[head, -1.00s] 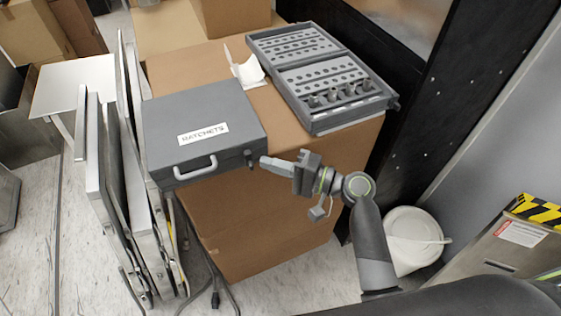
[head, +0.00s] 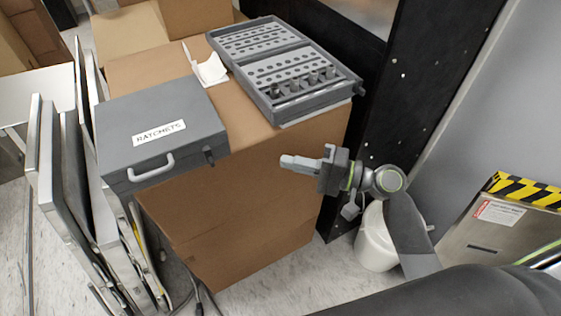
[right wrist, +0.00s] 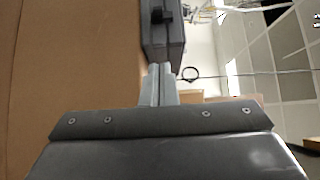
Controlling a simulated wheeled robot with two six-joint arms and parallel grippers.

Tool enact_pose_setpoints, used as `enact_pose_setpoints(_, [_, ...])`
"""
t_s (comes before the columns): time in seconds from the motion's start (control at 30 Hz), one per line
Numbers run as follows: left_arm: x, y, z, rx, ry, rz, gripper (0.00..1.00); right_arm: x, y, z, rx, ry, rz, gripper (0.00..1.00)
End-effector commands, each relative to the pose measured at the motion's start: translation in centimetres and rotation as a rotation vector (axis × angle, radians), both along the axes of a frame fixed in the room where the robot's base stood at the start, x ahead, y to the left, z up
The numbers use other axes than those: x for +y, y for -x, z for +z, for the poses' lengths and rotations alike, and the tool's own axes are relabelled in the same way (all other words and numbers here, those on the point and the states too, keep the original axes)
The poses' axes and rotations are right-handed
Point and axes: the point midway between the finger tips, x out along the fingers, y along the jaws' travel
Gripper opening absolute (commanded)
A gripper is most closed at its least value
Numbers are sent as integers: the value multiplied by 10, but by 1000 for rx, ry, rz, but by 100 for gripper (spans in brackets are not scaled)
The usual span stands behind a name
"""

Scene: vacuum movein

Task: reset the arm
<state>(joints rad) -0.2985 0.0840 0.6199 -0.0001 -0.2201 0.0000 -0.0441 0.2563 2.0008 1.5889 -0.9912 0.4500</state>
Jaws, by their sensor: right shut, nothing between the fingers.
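My right gripper (head: 288,162) is shut and empty, in the air in front of the cardboard box (head: 235,200), its fingers pointing left. In the right wrist view its closed fingers (right wrist: 160,84) point toward a grey case edge (right wrist: 163,38). The grey case labelled "RATCHETS" (head: 130,112) lies closed on top of the box, left of the gripper and apart from it. My left gripper is not in view.
An open grey socket tray (head: 315,97) and a crumpled white paper (head: 210,70) lie on the box. Metal panels (head: 85,170) lean at left. A black perforated post (head: 400,100) and white bucket (head: 375,238) stand at right.

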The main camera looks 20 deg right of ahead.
Motion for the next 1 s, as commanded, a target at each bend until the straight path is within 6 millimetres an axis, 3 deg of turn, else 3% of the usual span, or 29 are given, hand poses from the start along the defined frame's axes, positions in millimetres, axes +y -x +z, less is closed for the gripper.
enact_pose_setpoints(0.13, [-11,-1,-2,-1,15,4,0,-3,2,0,0,0,0,0])
enact_pose_setpoints(0.6, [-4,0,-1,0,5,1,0,-3,2,0,0,0,0,0])
enact_pose_setpoints(0.7, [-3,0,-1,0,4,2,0,-5,-2,-9,12,13,-18,0])
enact_pose_setpoints(0.77, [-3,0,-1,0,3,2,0,-10,-8,-25,32,38,-53,0])
enact_pose_setpoints(0.87, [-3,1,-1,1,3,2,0,-27,-22,-74,89,123,-146,0])
enact_pose_setpoints(1.0, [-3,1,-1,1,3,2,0,-61,-27,-173,196,323,-292,0])
